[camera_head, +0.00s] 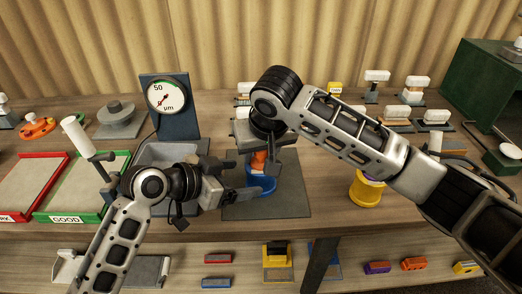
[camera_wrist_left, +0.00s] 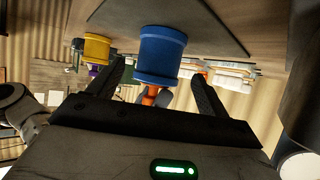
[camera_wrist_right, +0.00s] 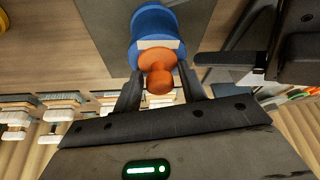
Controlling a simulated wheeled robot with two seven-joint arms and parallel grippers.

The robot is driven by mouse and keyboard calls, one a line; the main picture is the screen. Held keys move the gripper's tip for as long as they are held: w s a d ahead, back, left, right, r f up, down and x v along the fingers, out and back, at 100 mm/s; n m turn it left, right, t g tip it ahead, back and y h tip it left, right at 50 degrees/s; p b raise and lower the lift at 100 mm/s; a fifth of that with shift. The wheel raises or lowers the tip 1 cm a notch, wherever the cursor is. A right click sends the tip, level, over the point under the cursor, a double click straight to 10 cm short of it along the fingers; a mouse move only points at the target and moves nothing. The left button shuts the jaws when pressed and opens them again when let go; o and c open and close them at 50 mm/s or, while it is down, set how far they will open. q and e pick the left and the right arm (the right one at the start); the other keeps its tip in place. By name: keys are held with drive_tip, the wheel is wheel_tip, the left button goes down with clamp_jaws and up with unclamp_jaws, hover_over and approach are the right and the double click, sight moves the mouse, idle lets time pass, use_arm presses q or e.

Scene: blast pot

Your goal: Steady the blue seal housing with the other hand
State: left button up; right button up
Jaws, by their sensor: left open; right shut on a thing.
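The blue seal housing (camera_head: 262,186) stands on a dark grey mat (camera_head: 288,196) on the bench. It also shows in the left wrist view (camera_wrist_left: 162,55) and in the right wrist view (camera_wrist_right: 150,22). My left gripper (camera_head: 243,182) is open at the housing's left side, its fingers pointing at it. In the left wrist view the housing appears between the fingertips, with a gap on each side. My right gripper (camera_wrist_right: 160,86) is shut on an orange knobbed piece (camera_wrist_right: 158,66) above the housing. A pale band shows between the orange piece and the housing; whether they touch is unclear.
A grey bin (camera_head: 163,152) and a dial gauge (camera_head: 166,97) stand left of the mat. A green GOOD tray (camera_head: 98,203) and a red tray (camera_head: 30,190) lie further left. A yellow spool (camera_head: 367,190) stands right of the mat, under my right arm.

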sight(249, 178)
use_arm(q)
drive_tip(key=shift+x, duration=2.95)
drive_tip(key=c, duration=0.8)
drive_tip(key=shift+c, duration=0.2)
drive_tip(key=shift+c, duration=0.6)
drive_tip(key=shift+f, duration=0.15)
use_arm(e)
drive_tip(key=o, duration=0.8)
use_arm(q)
drive_tip(key=shift+f, duration=0.1)
